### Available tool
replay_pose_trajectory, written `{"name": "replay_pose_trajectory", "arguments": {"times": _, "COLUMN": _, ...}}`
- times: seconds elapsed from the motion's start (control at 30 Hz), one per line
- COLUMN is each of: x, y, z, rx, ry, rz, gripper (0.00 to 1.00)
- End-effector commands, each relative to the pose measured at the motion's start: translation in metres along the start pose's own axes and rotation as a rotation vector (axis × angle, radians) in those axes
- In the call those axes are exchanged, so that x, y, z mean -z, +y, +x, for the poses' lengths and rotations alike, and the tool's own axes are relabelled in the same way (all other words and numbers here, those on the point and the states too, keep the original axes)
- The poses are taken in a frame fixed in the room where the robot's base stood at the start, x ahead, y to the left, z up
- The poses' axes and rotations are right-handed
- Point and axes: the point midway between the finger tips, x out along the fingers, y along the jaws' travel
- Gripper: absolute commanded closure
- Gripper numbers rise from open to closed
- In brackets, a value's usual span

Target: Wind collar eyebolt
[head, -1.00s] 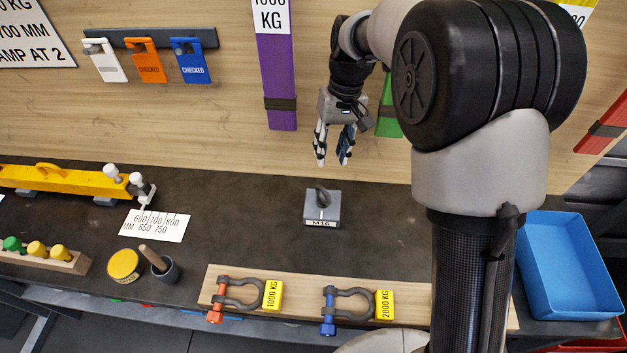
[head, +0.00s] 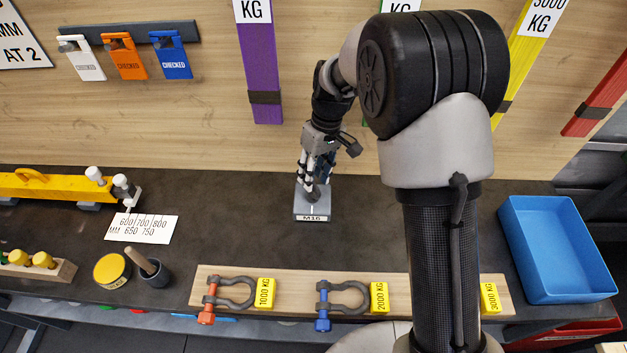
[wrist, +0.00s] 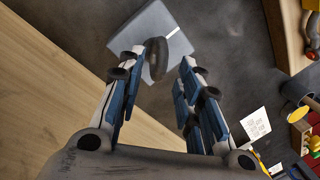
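The collar eyebolt (wrist: 157,58) is a dark ring standing on a grey block labelled M16 (head: 312,217) on the dark bench. The block also shows in the wrist view (wrist: 172,30). My gripper (head: 313,190) points down right over the block. In the wrist view my gripper (wrist: 152,72) has its two blue-padded fingers apart, with the eyebolt's ring between the tips, closer to the left finger. A gap shows on the right side of the ring. In the head view the fingers mostly hide the eyebolt.
A wooden board (head: 290,312) with shackles and yellow weight tags lies in front. A blue tray (head: 556,262) is at the right. A yellow beam (head: 50,187), a yellow tin (head: 112,270) and a dark pot (head: 158,273) are at the left. The wooden wall stands close behind.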

Motion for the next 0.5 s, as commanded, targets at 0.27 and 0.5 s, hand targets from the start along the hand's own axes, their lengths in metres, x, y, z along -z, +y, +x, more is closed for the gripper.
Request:
{"name": "replay_pose_trajectory", "arguments": {"times": 0.27, "x": 0.0003, "y": 0.0001, "z": 0.0155, "rx": -0.001, "ry": 0.002, "rz": 0.000, "gripper": 0.67}}
{"name": "replay_pose_trajectory", "arguments": {"times": 0.5, "x": 0.0003, "y": 0.0001, "z": 0.0153, "rx": -0.001, "ry": 0.001, "rz": 0.000, "gripper": 0.69}}
